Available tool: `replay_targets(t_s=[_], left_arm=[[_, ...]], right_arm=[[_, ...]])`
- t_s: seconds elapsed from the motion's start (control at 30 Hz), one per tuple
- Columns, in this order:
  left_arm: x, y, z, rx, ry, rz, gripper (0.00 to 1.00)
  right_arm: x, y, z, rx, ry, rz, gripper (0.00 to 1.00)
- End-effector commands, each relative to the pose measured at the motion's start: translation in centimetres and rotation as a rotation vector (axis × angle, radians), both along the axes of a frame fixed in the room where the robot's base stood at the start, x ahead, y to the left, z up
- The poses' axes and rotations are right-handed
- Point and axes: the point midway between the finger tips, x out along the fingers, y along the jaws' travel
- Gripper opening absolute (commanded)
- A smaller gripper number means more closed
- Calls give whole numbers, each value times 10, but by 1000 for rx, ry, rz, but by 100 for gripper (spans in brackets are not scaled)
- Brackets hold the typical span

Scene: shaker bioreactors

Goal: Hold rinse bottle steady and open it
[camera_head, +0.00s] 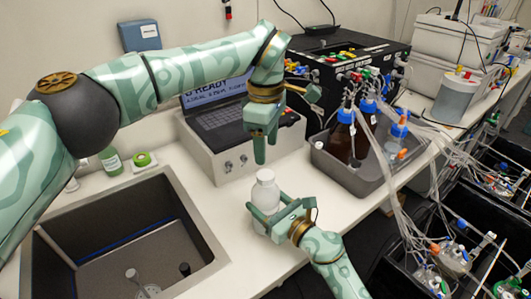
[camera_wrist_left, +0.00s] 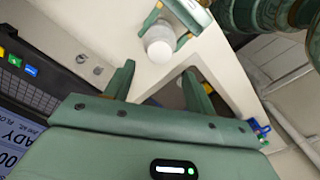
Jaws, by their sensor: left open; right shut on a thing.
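The rinse bottle (camera_head: 266,192) is a translucent white bottle with a white cap (camera_head: 265,176), upright near the front edge of the white counter. My right gripper (camera_head: 277,222) is shut around its body from the front right. My left gripper (camera_head: 260,157) is open and empty, pointing down just above the cap, not touching it. In the left wrist view, the cap (camera_wrist_left: 160,44) shows beyond and between the two open fingers (camera_wrist_left: 160,68), and part of my right gripper shows beside the bottle.
A sink (camera_head: 205,232) lies to the left of the bottle. A grey tray (camera_head: 330,158) with tubed bottles stands to the right. A laptop (camera_head: 218,115) sits on a white box behind.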

Motion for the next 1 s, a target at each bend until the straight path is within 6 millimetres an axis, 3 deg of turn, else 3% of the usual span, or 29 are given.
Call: replay_targets(t_s=[0.2,0.4,0.57,1.0], left_arm=[[1,1,1,2,-8,-570,55],[1,2,2,6,-8,-892,55],[1,2,-8,5,-6,-973,55],[1,2,-73,4,-7,-974,55]], right_arm=[[0,0,0,-1,1,0,0],[0,0,-1,-1,1,0,0],[0,0,-1,-1,1,0,0],[0,0,-1,-1,1,0,0]])
